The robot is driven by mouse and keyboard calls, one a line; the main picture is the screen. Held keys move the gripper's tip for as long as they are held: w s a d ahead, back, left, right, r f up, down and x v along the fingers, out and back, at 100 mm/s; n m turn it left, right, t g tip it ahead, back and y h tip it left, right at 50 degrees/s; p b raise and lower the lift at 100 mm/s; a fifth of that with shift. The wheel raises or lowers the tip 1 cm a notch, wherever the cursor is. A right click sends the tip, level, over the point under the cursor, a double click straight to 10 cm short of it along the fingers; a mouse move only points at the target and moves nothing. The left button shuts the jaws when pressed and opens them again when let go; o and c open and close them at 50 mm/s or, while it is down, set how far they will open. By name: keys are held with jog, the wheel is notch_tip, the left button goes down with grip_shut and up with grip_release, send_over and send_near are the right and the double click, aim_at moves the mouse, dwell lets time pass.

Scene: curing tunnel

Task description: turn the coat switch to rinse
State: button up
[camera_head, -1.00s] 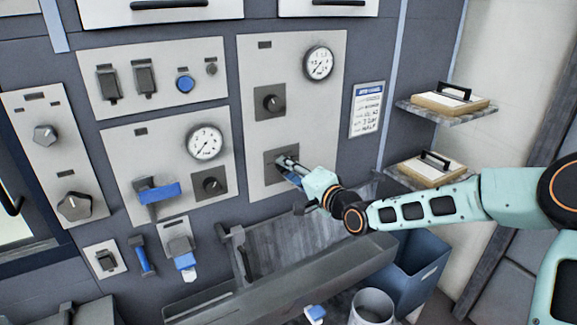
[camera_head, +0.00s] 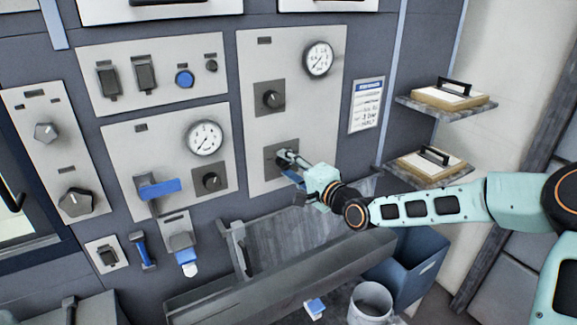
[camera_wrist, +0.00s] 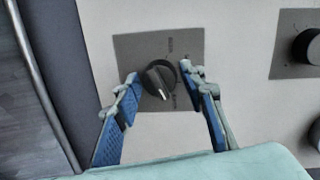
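A dark round switch knob with a pale pointer mark (camera_wrist: 158,80) sits on a grey square plate (camera_wrist: 125,45). Its pointer mark faces down and slightly right in the wrist view. Small lettering around it is too blurred to read, so I cannot confirm it is the coat switch. My gripper (camera_wrist: 158,88) is open, with one blue-padded finger on each side of the knob and small gaps showing. In the head view my gripper (camera_head: 287,163) is at the lower plate (camera_head: 272,151) of the tall light panel and hides most of the knob.
A similar knob (camera_head: 271,99) sits above on the same panel, under a gauge (camera_head: 318,60). A printed card (camera_head: 367,107) hangs to the right. Two shelves with handled boards (camera_head: 446,95) stick out farther right. A grey trough (camera_head: 280,272) and blue bin (camera_head: 412,262) lie below.

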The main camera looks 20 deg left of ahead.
jog(key=shift+o, duration=0.8)
jog(key=shift+s+d, duration=0.3)
jog(key=shift+d, duration=0.2)
jog(key=v, duration=1)
jog(key=shift+s+d, duration=0.3)
